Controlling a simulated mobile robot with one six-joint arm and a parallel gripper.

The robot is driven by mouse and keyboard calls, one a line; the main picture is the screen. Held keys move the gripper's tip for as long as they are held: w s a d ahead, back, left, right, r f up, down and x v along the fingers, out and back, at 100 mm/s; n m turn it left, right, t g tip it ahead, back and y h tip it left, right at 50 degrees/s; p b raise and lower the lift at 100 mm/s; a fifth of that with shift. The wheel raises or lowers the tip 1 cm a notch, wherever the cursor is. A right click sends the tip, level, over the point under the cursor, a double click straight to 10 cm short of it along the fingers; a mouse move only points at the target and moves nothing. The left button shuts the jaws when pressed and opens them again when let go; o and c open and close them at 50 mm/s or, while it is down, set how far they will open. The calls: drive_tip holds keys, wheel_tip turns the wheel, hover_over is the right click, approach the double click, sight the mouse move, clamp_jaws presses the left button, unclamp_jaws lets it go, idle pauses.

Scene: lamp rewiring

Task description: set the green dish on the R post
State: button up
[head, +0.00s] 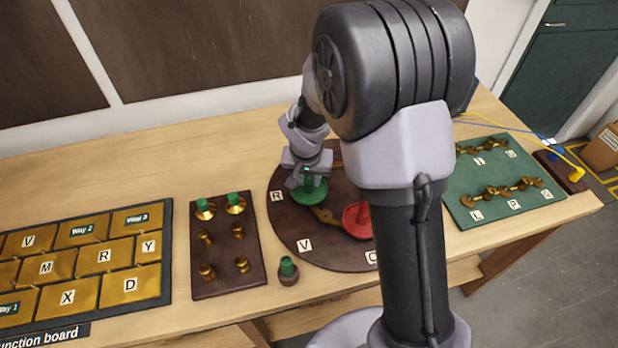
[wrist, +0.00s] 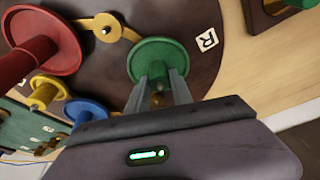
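The green dish (head: 309,193) is at the left side of the round brown board (head: 290,240), beside the R label (head: 276,196). The wrist view shows the dish (wrist: 160,50) near its R label (wrist: 206,40). My gripper (head: 307,178) is above the dish, its fingers pointing down at the dish's middle. In the wrist view the fingertips (wrist: 165,72) reach the dish's face, with a small brass-brown tip between the fingers. Whether the fingers press on the dish's stem cannot be told. The R post itself is hidden by the dish and fingers.
A red dish (head: 357,219) stands right of the green one, with a brass link (head: 323,214) between. The wrist view also shows a blue dish (wrist: 88,110) and a yellow knob (wrist: 45,92). A brown peg panel (head: 222,265) and a small green-topped piece (head: 288,267) lie left.

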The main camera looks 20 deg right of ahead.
drive_tip(key=o, duration=0.4)
drive_tip(key=shift+r, duration=0.1)
drive_tip(key=p+v, duration=0.5)
drive_tip(key=v, duration=1.2)
drive_tip(key=shift+s+r, duration=0.1)
drive_tip(key=shift+r, duration=0.05)
drive_tip(key=s+t+y+b, duration=0.1)
drive_tip(key=s+b, duration=0.1)
drive_tip(key=s, duration=0.5)
drive_tip(key=s+a+r+t+y+b, duration=0.1)
drive_tip(key=s+b, duration=0.2)
drive_tip(key=s, duration=0.4)
drive_tip(key=s+a+t+y+b, duration=0.1)
drive_tip(key=s+b, duration=0.2)
drive_tip(key=s, duration=0.4)
drive_tip(key=shift+r, duration=0.4)
